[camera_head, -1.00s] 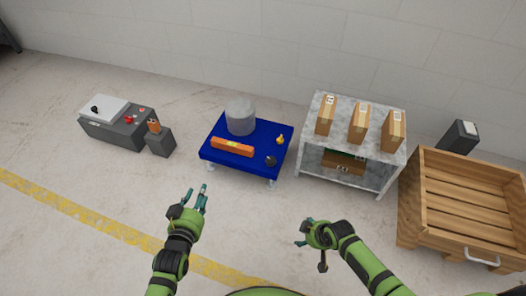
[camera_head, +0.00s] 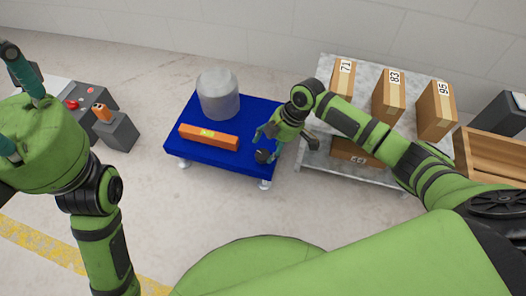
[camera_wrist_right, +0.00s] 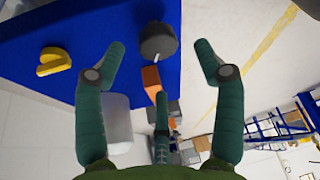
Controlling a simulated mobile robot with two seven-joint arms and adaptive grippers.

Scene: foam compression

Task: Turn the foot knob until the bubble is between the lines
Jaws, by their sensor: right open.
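The dark round foot knob (camera_head: 262,156) is at the front right corner of the blue table (camera_head: 215,160). In the right wrist view the knob (camera_wrist_right: 157,42) has a white mark on its rim. My right gripper (camera_head: 268,132) is over this corner, open; in its wrist view the knob shows between the spread fingertips, with no clear contact. The orange level (camera_head: 208,137) lies on the table with a yellow-green vial; the bubble is too small to make out. My left gripper (camera_head: 22,115) is raised at the left, fingers apart and empty.
A grey cylinder (camera_head: 218,93) stands on the table behind the level. A yellow piece (camera_wrist_right: 54,62) lies near the knob. A grey shelf with boxes (camera_head: 388,97) stands close on the right. A grey block with an orange top (camera_head: 116,130) stands left.

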